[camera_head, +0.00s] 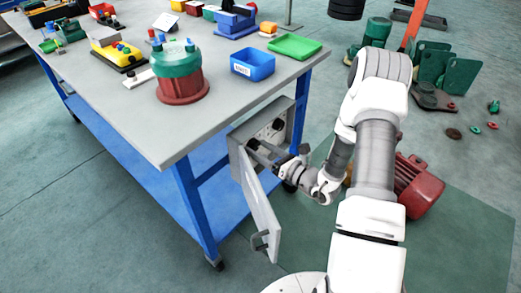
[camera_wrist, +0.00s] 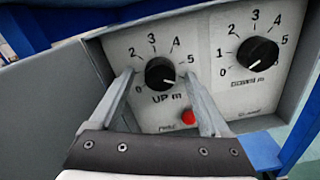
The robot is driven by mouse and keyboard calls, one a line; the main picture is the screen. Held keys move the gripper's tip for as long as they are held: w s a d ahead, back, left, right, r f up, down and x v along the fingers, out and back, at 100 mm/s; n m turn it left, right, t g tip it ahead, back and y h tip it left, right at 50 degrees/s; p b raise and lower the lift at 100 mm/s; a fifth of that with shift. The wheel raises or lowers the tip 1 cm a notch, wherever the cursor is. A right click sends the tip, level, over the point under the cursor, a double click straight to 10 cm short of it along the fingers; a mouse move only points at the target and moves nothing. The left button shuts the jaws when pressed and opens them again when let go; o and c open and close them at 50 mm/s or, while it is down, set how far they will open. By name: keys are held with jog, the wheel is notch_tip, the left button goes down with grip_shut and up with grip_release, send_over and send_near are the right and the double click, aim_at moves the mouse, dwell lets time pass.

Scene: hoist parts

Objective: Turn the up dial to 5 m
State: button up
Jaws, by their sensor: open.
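The up dial (camera_wrist: 160,73) is a black round knob on a pale panel, with marks running from 0 at lower left to 5 at right; the 1 is not visible, seemingly behind my left finger. A short pale mark shows on the knob's lower right, but I cannot tell its exact setting. My gripper (camera_wrist: 159,76) is open, with one finger on each side of the knob and gaps between. In the head view my gripper (camera_head: 260,150) reaches into the open grey control box (camera_head: 291,127) under the table's end.
The down dial (camera_wrist: 258,53) is right of the up dial, close to my right finger. A red button (camera_wrist: 188,117) sits below, between the dials. The box's door (camera_head: 261,208) hangs open beside my gripper. A blue table leg (camera_head: 193,200) stands left. A red motor (camera_head: 418,187) lies behind my arm.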

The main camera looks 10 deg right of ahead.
grip_shut()
dwell(0.3)
jog(key=shift+n, duration=0.3)
jog(key=n+b, duration=0.1)
jog(key=n, duration=0.3)
jog(key=shift+f+b, duration=0.15)
jog(key=shift+b, duration=0.2)
jog(key=shift+n+b, duration=0.55)
jog(key=shift+n, duration=1.05)
grip_release()
